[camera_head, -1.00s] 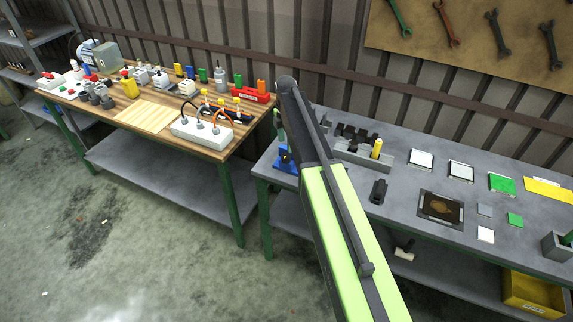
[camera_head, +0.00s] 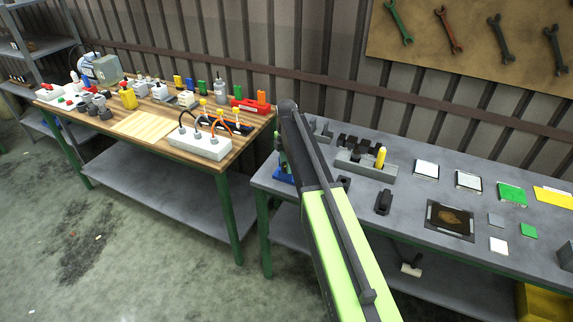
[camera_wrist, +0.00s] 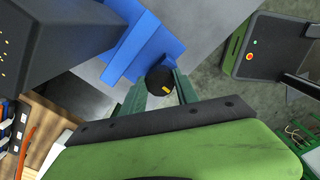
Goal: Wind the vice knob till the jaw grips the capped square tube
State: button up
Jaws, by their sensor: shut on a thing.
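The blue vice (camera_wrist: 143,45) stands at the left end of the grey bench. In the head view only a small blue part of it (camera_head: 282,175) shows beside my arm. Its round black knob (camera_wrist: 157,75) with a yellow mark (camera_wrist: 166,88) faces the wrist camera. My gripper (camera_wrist: 160,92) has its dark green fingers on both sides of the knob and is shut on it. I cannot make out the capped square tube or the gap at the jaw.
A grey fixture (camera_head: 366,164) with a yellow peg (camera_head: 380,157) stands close right of my arm. A small black part (camera_head: 383,202) and a dark framed plate (camera_head: 449,220) lie farther right. The wooden bench (camera_head: 215,183) with a white socket strip (camera_head: 200,146) is at left, across a gap.

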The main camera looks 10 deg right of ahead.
grip_shut()
jog(key=m, duration=0.4)
jog(key=shift+a+m, duration=0.1)
jog(key=shift+m, duration=0.2)
jog(key=m, duration=1)
jog(key=shift+m, duration=0.4)
jog(key=m, duration=0.4)
jog(key=shift+m, duration=0.4)
jog(key=shift+w, duration=0.1)
